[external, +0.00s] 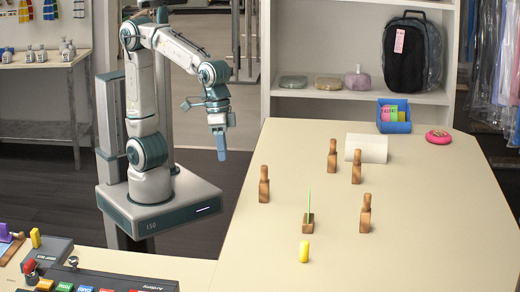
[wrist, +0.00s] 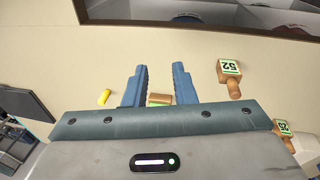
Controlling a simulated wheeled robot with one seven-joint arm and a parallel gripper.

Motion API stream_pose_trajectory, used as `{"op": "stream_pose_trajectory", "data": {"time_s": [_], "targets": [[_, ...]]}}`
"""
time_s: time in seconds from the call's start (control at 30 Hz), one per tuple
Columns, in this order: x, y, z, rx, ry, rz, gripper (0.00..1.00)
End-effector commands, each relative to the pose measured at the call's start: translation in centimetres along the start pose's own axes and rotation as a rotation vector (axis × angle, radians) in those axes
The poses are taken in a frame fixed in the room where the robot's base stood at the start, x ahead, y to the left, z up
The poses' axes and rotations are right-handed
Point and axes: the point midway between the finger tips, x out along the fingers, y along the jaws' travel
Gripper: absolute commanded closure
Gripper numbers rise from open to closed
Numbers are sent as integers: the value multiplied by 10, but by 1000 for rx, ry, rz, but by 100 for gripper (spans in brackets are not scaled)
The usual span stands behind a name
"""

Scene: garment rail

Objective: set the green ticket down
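A thin green ticket (external: 309,201) stands upright, seen nearly edge-on, in a small wooden block (external: 308,219) on the table. My gripper (external: 221,155) hangs to the left of the table's left edge in the external view, pointing down and well apart from the block. In the wrist view my gripper's two blue fingers (wrist: 161,72) are apart, with nothing held between them. The wooden block (wrist: 160,99) shows beyond and between them, partly hidden by the gripper body. The ticket is hard to make out in the wrist view.
A yellow cylinder (external: 304,251) is in front of the block. A white roll (external: 368,149), blue bin (external: 382,124) and pink disc (external: 438,137) are farther back.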

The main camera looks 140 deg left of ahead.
Motion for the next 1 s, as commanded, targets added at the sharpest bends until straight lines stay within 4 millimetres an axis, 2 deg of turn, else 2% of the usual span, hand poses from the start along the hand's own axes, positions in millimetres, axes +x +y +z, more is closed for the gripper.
{"op": "stream_pose_trajectory", "data": {"time_s": [0.03, 0.2, 0.3, 0.4, 0.57, 1.0], "targets": [[2, -11, 23, 128, 11, 5, 76], [18, -45, 80, 537, 47, 9, 76], [28, -61, 102, 711, 63, 7, 76], [35, -72, 115, 823, 72, 4, 76], [39, -78, 122, 887, 78, 3, 76], [39, -77, 121, 884, 77, 2, 76]]}}
